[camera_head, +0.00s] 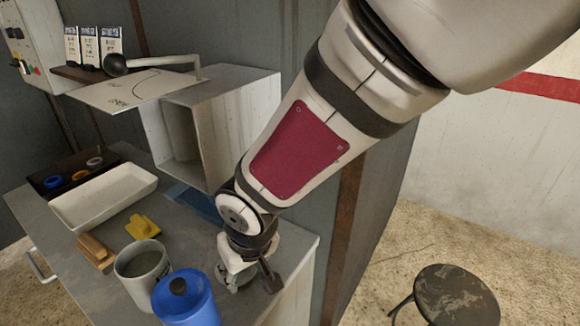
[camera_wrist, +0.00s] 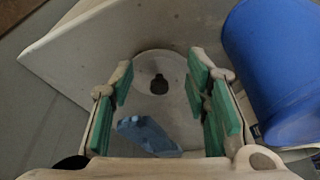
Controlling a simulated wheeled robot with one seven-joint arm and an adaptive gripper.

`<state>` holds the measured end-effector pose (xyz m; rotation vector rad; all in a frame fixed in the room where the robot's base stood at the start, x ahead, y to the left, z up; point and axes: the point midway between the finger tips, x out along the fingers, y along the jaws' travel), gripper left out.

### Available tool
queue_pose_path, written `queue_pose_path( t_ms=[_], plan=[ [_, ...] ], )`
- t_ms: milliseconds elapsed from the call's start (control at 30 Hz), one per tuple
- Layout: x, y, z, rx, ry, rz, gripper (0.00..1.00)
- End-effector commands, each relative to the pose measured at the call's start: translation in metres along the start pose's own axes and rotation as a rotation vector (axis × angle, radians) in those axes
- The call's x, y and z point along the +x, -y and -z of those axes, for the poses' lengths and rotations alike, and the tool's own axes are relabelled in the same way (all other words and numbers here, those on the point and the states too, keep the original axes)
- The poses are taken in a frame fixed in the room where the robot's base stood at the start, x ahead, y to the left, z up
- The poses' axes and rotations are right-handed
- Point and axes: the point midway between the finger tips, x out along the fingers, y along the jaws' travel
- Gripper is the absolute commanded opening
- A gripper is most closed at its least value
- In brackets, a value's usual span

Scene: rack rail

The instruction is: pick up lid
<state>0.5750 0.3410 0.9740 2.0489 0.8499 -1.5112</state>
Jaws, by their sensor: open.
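The lid (camera_wrist: 151,63) is a pale round disc with a dark knob, seen in the wrist view between my fingers. My gripper (camera_wrist: 162,78) is open, its green-padded fingers on either side of the lid, and the knob lies between them without being held. In the head view my gripper (camera_head: 250,277) points down over the front right part of the worktop, with a pale round shape at its fingers. I cannot tell the height gap between the fingertips and the lid.
A blue container (camera_head: 185,300) stands left of my gripper, and shows close on the right in the wrist view (camera_wrist: 275,65). A grey pot (camera_head: 142,268), yellow piece (camera_head: 142,227), wooden block (camera_head: 96,252) and white tray (camera_head: 105,195) are farther left. A small blue object (camera_wrist: 148,135) shows below the knob.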

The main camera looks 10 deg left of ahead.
Motion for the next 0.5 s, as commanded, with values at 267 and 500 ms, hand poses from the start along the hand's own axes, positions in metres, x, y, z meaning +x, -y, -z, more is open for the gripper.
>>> queue_pose_path(
  t_ms=[267,500],
  plan=[
    [0.007,0.0,0.021,0.0,0.0,0.0,0.43],
    [0.028,0.001,0.045,-0.004,0.005,0.0,0.43]
  ],
)
